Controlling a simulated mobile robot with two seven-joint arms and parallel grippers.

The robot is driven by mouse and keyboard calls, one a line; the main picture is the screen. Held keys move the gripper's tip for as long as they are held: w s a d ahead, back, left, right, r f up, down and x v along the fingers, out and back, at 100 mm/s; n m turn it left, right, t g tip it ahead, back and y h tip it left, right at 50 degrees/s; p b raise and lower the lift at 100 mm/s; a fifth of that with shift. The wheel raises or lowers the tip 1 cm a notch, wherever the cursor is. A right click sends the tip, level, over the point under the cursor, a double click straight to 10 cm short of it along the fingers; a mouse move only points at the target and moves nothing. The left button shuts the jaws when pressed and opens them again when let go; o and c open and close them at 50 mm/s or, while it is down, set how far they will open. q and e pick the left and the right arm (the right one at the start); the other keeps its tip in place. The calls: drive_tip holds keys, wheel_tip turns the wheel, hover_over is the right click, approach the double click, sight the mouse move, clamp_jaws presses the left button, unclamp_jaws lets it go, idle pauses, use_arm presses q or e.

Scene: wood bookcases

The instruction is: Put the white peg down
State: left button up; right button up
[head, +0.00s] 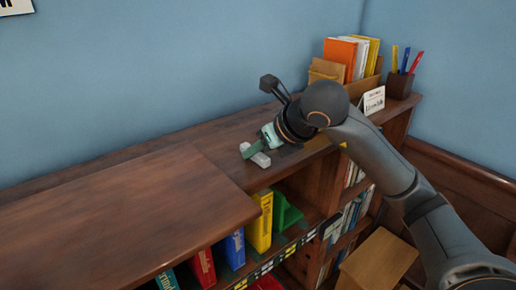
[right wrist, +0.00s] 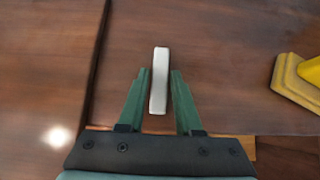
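The white peg (head: 256,155) is a small pale bar on the brown bookcase top (head: 215,135), near its front edge. In the right wrist view the peg (right wrist: 159,80) lies lengthwise between the green fingers of my right gripper (right wrist: 160,75), its far end reaching past the fingertips. A narrow strip of wood shows between the peg and each finger, so the right gripper looks slightly open around it. In the head view my right gripper (head: 268,137) is low over the top, its fingers at the peg. My left gripper is not in view.
A raised brown top section (head: 110,210) lies to the left. Books in a tan holder (head: 325,72), a small sign (head: 374,100) and a pen cup (head: 400,85) stand at the right end. The top behind the peg is clear.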

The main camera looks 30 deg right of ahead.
drive_tip(key=shift+o, duration=1.2)
drive_tip(key=shift+r, duration=0.1)
drive_tip(key=shift+r+p, duration=0.25)
drive_tip(key=shift+p, duration=0.1)
drive_tip(key=v, duration=1.1)
drive_tip(key=shift+s+r, duration=0.2)
drive_tip(key=shift+s, duration=0.15)
drive_tip(key=shift+d, duration=0.1)
